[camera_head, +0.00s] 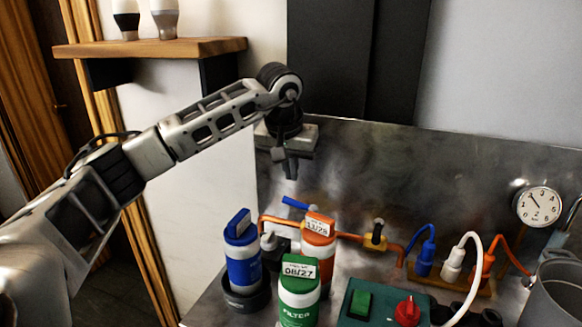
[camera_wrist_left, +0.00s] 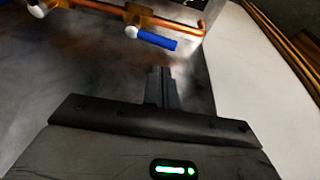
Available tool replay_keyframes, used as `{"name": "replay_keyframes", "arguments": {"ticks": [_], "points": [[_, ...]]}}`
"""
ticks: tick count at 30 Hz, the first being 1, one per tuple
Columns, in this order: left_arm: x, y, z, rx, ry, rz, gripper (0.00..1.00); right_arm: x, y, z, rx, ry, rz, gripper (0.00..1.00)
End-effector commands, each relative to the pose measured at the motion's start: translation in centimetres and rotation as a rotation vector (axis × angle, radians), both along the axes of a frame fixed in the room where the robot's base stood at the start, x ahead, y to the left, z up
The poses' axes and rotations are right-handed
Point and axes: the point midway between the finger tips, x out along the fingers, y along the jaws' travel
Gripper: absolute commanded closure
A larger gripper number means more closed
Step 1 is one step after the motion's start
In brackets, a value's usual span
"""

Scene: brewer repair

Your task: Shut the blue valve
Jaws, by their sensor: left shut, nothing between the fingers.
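The blue valve handle (camera_head: 295,202) is a short bar at the copper pipe (camera_head: 275,219), behind the filter canisters. In the left wrist view the blue handle (camera_wrist_left: 157,39) lies roughly along the copper pipe (camera_wrist_left: 165,21), with a white round end at its left. My left gripper (camera_head: 290,172) points down above and slightly left of the handle in the head view. Its fingers are shut and empty, apart from the handle. In the left wrist view the fingertips (camera_wrist_left: 161,72) are just below the handle in the picture. My right gripper is not in view.
Blue (camera_head: 243,262), orange (camera_head: 318,246) and green (camera_head: 299,292) canisters stand in front of the pipe. A box with a green switch (camera_head: 361,304) and red knob (camera_head: 406,310), coloured plugs, a gauge (camera_head: 538,207) and a metal pot (camera_head: 556,290) are to the right.

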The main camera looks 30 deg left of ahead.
Motion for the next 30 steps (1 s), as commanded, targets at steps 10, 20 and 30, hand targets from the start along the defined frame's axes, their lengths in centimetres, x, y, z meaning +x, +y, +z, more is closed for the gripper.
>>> {"name": "replay_keyframes", "arguments": {"ticks": [10, 20, 30], "points": [[1.7, 0.4, -5.5, -0.001, 0.003, 0.001, 1.0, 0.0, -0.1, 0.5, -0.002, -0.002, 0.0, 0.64], [2.1, 0.6, -6.7, 0.0, 0.0, -0.001, 1.0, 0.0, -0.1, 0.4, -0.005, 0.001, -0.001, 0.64], [2.3, 0.0, -6.6, -0.001, 0.0, 0.006, 1.0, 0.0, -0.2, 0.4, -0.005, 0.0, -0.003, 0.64]]}}
